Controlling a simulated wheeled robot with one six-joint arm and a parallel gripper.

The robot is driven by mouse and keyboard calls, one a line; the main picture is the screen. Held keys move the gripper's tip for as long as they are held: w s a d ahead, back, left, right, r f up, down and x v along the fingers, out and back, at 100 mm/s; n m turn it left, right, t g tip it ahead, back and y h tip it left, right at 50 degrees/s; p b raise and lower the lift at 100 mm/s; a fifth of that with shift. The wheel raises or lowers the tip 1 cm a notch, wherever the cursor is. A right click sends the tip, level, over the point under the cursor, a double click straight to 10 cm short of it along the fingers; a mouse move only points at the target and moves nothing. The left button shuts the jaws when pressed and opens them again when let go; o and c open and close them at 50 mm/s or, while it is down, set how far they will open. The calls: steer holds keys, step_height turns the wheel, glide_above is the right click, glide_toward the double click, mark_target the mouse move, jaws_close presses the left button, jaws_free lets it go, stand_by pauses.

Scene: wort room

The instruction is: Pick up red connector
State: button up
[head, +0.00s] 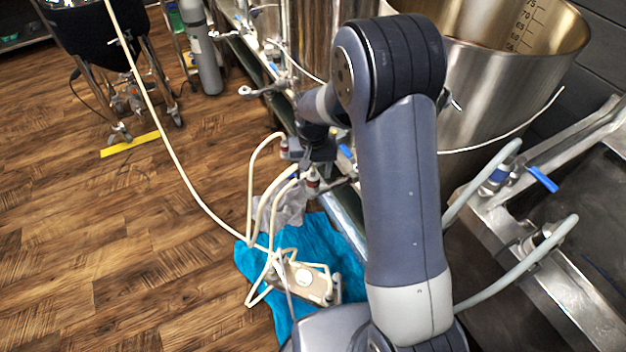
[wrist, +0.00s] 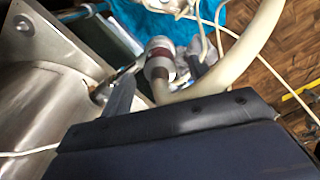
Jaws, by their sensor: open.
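A red-banded connector (wrist: 160,62) with metal ends shows in the wrist view, joined to a thick cream hose. It lies close in front of my gripper (wrist: 158,88), roughly between the fingers; I cannot tell whether they touch it. In the head view my gripper (head: 318,160) is open beside the steel vessel stand. Two reddish hose connectors show there, one (head: 285,149) left of the gripper and one (head: 313,180) just below it. I cannot tell for certain which matches the wrist view. My wrist housing hides the lower part of the wrist view.
A teal cloth (head: 325,250) on the floor bears a pump (head: 305,282) with looped cream hoses. Steel vessels (head: 505,60) and a metal stand (head: 590,290) with blue-handled valves crowd the right. The wooden floor (head: 150,240) at left is mostly clear, crossed by a hose.

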step_height(320, 180, down, 2)
steer(key=shift+f, duration=0.1)
steer(key=c, duration=1.1)
steer(key=shift+c, duration=0.2)
step_height(320, 180, up, 10)
steer(key=shift+r+p, duration=0.1)
steer(key=shift+p, duration=0.35)
steer(key=shift+r, duration=0.1)
steer(key=shift+r+p, duration=1.95)
steer(key=shift+r, duration=0.2)
